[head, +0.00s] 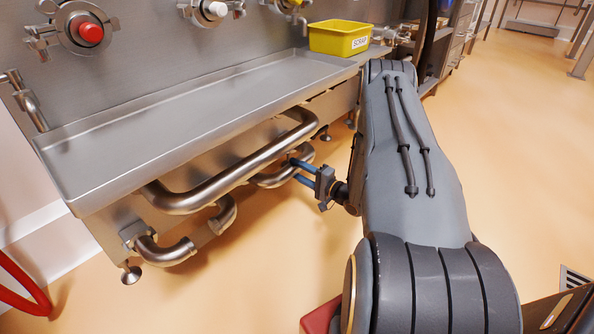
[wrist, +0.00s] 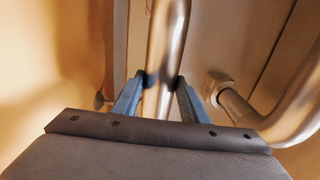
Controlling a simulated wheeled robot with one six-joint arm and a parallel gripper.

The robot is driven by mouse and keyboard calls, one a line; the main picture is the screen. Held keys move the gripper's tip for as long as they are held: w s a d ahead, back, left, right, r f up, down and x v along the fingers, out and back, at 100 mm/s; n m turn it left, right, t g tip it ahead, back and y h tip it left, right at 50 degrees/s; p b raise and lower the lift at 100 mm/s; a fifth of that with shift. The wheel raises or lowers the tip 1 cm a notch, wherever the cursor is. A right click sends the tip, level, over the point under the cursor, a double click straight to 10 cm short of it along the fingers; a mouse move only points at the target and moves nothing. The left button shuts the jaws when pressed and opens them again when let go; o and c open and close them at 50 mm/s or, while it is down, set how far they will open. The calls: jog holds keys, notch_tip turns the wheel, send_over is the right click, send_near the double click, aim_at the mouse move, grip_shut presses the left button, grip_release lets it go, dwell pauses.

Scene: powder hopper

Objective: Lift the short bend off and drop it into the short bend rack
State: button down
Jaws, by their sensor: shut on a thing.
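Under the steel bench's front edge hang several curved steel pipes. My gripper (head: 300,172) has its blue fingers shut on a curved steel pipe piece (head: 270,180), which I take to be the short bend, at the right end of this pipework. In the wrist view my gripper (wrist: 158,92) has one finger on each side of the bright pipe (wrist: 168,40), touching it. The piece is still up at the pipework under the bench; whether it is free of its joint cannot be told. I cannot make out the short bend rack in either view.
A long steel pipe (head: 240,165) runs just above and left of my gripper. Another bend (head: 165,250) hangs at the lower left. The steel tray bench (head: 190,110) overhangs them. A yellow SCRAP bin (head: 340,38) stands at its far end. Open floor lies to the right.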

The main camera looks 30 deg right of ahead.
jog(key=c, duration=1)
grip_release()
jog(key=shift+s+f, duration=0.1)
jog(key=shift+f, duration=0.05)
jog(key=p+v, duration=0.3)
jog(key=v, duration=0.4)
jog(key=shift+s+d, duration=0.15)
jog(key=shift+s, duration=0.15)
